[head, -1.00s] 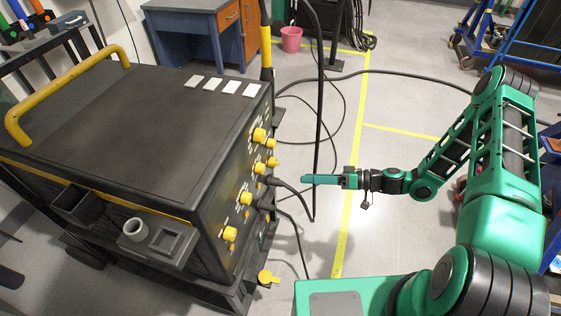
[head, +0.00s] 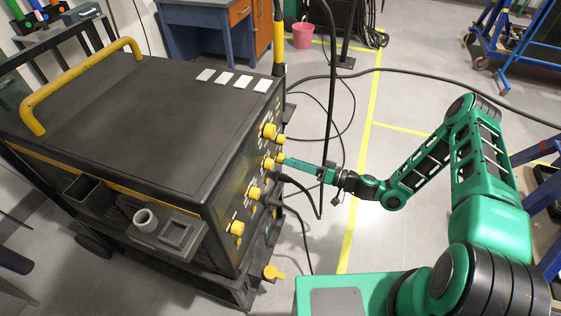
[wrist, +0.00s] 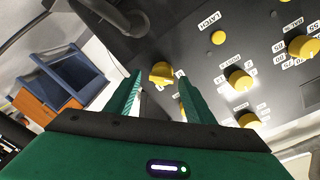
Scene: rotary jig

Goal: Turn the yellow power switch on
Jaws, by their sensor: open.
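A black machine (head: 130,110) with yellow knobs on its front panel stands at the left in the head view. In the wrist view a yellow knob (wrist: 161,72) sits ahead of the gap between my fingertips. It looks like the power switch, but its label is too small to read. My gripper (head: 287,160) is open and empty, its green fingers pointing at the panel. In the wrist view the gripper (wrist: 157,80) has one finger on each side of the knob. I cannot tell whether the fingers touch it or reach around it.
Other yellow knobs (wrist: 240,80) and a button marked LATCH (wrist: 218,38) are close by on the panel. Black cables (head: 300,190) plug in below the gripper.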

